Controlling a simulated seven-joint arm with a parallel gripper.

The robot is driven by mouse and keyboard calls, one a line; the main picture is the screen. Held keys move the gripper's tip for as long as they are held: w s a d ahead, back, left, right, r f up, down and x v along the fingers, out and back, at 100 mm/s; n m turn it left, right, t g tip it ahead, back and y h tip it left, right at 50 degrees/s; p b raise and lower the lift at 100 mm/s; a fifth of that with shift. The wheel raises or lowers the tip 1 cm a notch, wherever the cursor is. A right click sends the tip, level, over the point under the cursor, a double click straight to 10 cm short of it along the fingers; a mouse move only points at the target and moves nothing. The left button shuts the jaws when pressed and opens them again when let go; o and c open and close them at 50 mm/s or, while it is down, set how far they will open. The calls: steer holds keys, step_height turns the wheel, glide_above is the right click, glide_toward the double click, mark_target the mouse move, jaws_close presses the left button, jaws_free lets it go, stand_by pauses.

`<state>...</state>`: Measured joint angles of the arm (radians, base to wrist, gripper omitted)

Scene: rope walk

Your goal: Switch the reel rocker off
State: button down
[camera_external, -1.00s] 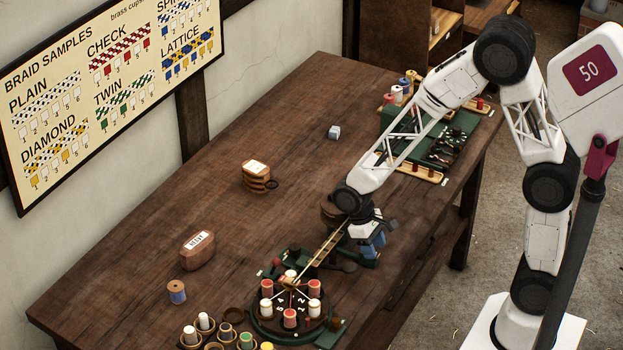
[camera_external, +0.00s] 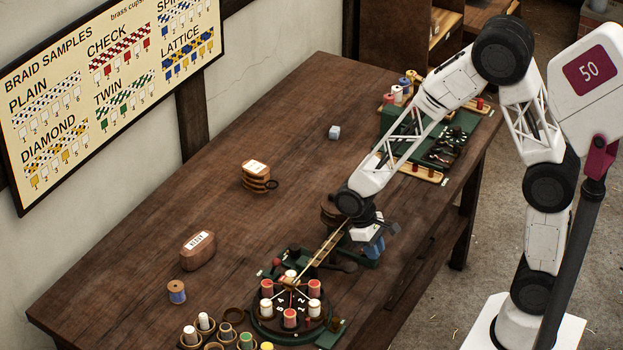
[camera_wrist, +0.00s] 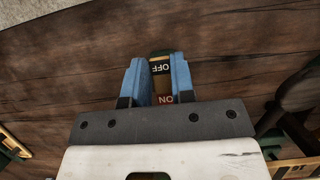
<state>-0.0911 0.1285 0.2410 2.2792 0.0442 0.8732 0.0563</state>
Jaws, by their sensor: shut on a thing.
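The reel rocker (camera_wrist: 161,72) shows in the wrist view as a small dark and tan switch marked OFF at its far end and ON at the end near my wrist. My gripper (camera_wrist: 157,63) has its two blue fingers on either side of the rocker, shut on it. Which end of the rocker is pressed down I cannot tell. In the external view my gripper (camera_external: 374,248) is low at the right edge of the bench, at the green reel base. The rocker is hidden there behind the fingers.
A dark drum (camera_external: 333,212) stands just left of my wrist. A green rack (camera_external: 430,135) is at the back right.

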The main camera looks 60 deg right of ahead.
steer(key=shift+s+t, duration=0.1)
steer(key=shift+t, duration=0.2)
steer(key=shift+s+t, duration=0.1)
steer(key=shift+t, duration=0.4)
steer(key=shift+f+t, duration=0.15)
steer(key=shift+t, duration=0.25)
steer(key=c, duration=1)
jaws_free()
steer(key=shift+s, duration=0.1)
steer(key=shift+o, duration=0.2)
steer(key=shift+w+r, duration=0.25)
steer(key=shift+r, duration=1)
steer(key=shift+w+r, duration=0.2)
steer(key=shift+r, duration=1.05)
steer(key=shift+w+r, duration=0.25)
steer(key=shift+r, duration=1.1)
